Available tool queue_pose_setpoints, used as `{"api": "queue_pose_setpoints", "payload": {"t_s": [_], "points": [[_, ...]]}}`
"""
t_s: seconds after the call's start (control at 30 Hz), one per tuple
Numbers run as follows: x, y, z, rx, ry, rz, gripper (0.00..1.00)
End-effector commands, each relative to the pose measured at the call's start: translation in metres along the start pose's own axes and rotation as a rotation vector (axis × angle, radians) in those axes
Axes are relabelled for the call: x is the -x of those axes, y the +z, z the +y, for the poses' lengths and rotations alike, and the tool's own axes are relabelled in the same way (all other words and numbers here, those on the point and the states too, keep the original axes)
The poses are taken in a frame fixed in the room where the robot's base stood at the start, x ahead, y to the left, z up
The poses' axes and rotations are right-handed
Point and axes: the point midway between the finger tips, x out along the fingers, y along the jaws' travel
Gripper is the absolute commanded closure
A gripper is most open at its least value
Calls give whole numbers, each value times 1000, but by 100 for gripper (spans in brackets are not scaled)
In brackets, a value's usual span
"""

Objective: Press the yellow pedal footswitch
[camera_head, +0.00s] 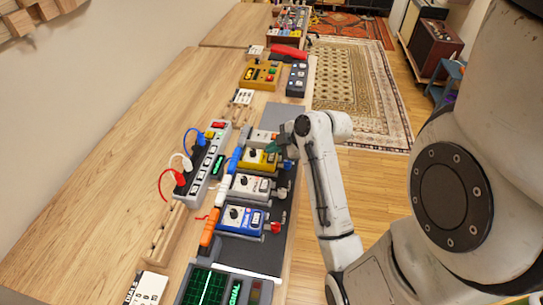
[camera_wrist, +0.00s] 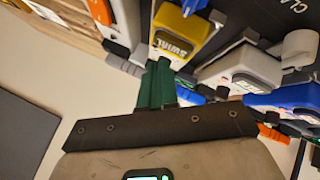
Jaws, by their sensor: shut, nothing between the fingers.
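The yellow pedal (camera_head: 256,160) sits in a row of pedals on the dark board, with a black knob on top. In the wrist view the yellow pedal (camera_wrist: 178,32) is at top centre, with the word SWIRL on its face. My gripper (camera_head: 274,147) is at the right end of the yellow pedal, its green fingers together and empty. In the wrist view my gripper (camera_wrist: 160,62) has its tips close to the SWIRL face. I cannot tell whether they touch it. The footswitch is not clearly visible; my gripper and wrist cover that end in the head view.
A white pedal (camera_head: 250,187) and a blue pedal (camera_head: 242,218) stand nearer, a grey pedal (camera_head: 262,137) just beyond. Jacks stick out at their right ends. A power strip (camera_head: 208,165) with plugs and cables lies left. The wooden table (camera_head: 120,130) is largely clear further left.

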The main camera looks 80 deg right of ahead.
Motion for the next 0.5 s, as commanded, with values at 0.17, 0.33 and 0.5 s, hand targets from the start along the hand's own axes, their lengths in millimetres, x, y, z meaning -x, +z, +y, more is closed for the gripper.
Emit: {"api": "queue_pose_setpoints", "payload": {"t_s": [0.17, 0.33, 0.5], "points": [[0, 0, 0, 0, 0, 0, 100], [0, 0, 0, 0, 0, 0, 100], [-4, 2, -3, 0, -1, 0, 100]]}}
